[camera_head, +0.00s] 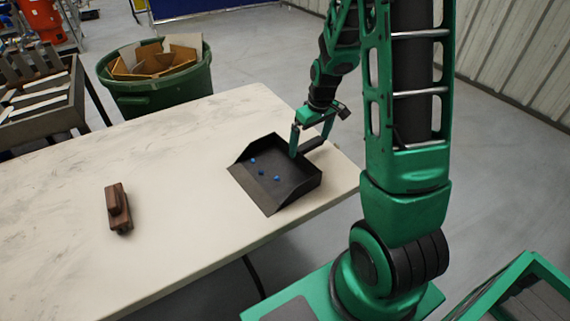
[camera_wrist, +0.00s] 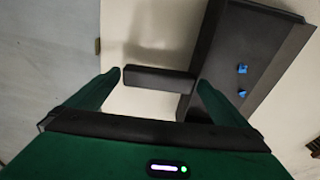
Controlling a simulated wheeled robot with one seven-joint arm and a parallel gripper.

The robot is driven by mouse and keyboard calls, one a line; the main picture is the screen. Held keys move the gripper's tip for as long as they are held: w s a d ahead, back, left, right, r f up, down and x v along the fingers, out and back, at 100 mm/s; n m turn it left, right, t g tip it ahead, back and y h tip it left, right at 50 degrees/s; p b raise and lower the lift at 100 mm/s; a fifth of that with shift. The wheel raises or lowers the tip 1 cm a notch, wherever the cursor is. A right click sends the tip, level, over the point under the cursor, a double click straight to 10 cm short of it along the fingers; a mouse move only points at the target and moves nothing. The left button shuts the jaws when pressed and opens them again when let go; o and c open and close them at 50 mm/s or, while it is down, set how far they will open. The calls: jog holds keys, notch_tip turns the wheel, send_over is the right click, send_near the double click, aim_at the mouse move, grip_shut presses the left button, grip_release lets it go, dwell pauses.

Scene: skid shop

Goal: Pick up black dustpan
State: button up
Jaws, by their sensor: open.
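The black dustpan (camera_head: 273,187) lies on the right end of the pale table, with several small blue bits in its pan. Its handle points up and right in the head view, toward the table edge. In the wrist view the pan (camera_wrist: 245,60) is at the upper right and its handle (camera_wrist: 160,80) reaches left between my fingertips. My gripper (camera_head: 309,143) is open at the handle, its green fingers on either side; it also shows in the wrist view (camera_wrist: 160,78). I cannot tell whether either finger touches the handle.
A brown wooden block-like object (camera_head: 118,208) lies on the table (camera_head: 190,240) left of the dustpan. A green bin (camera_head: 160,95) with cardboard stands behind the table. A grey tray (camera_head: 45,112) with boards stands at the far left. The tabletop between block and dustpan is clear.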

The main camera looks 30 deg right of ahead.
jog(key=c, duration=1.4)
jog(key=shift+c, duration=0.2)
jog(key=shift+r, duration=0.1)
jog(key=shift+r, duration=0.85)
jog(key=shift+a+r, duration=0.2)
jog(key=shift+r, duration=1.05)
jog(key=w+a+r, duration=0.2)
jog(key=a+r, duration=0.4)
jog(key=a, duration=0.5)
jog(key=shift+r, duration=0.35)
